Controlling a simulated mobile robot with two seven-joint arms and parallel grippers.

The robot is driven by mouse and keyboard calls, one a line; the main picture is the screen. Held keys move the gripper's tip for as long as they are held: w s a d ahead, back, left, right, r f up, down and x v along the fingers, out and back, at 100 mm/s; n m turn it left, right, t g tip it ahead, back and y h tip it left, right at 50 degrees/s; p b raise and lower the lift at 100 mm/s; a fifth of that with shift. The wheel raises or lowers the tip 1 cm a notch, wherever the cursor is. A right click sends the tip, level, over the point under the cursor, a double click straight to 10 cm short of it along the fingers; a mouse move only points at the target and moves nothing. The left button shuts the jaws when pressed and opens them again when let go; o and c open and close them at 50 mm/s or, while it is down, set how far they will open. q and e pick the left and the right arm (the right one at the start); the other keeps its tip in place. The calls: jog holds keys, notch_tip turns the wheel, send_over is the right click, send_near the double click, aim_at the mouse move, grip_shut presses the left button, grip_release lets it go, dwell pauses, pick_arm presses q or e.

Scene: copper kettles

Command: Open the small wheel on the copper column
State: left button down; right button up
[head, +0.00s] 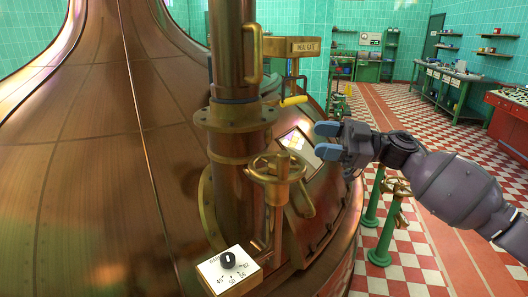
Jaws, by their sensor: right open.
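The copper column (231,55) stands upright in the middle of the head view, with a wide brass flange around it. A small brass wheel (276,168) sits on a short stem just right of the column, below the flange. Its spokes and rim show, and nothing touches it. My right gripper (324,141) comes in from the right, up and to the right of the wheel in the picture. Its two blue-tipped fingers point left, spread apart with nothing between them. The gap in depth to the wheel is hard to tell. My left gripper is out of view.
A white dial plate with a black knob (228,261) is below the wheel. The big copper kettle (80,180) fills the left. A yellow-handled lever (294,101) is above the wheel. Green posts with brass wheels (397,187) stand on the checkered floor at right.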

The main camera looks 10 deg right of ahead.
aim_at(274, 178)
jog(key=a+m+g, duration=0.1)
jog(key=a, duration=0.2)
jog(key=s+a+f+g+p, duration=0.1)
jog(key=a+g, duration=0.1)
jog(key=a, duration=0.1)
jog(key=s+a+f+m+g+h, duration=0.1)
jog(key=a, duration=0.3)
jog(key=shift+s+a+f+m, duration=0.1)
jog(key=shift+s+f+m, duration=0.05)
jog(key=shift+s+m, duration=0.15)
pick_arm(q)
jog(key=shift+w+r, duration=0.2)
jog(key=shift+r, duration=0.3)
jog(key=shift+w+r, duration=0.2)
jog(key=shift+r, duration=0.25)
pick_arm(e)
jog(key=shift+a, duration=0.6)
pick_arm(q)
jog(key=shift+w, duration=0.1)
pick_arm(e)
jog(key=shift+c, duration=0.2)
grip_shut()
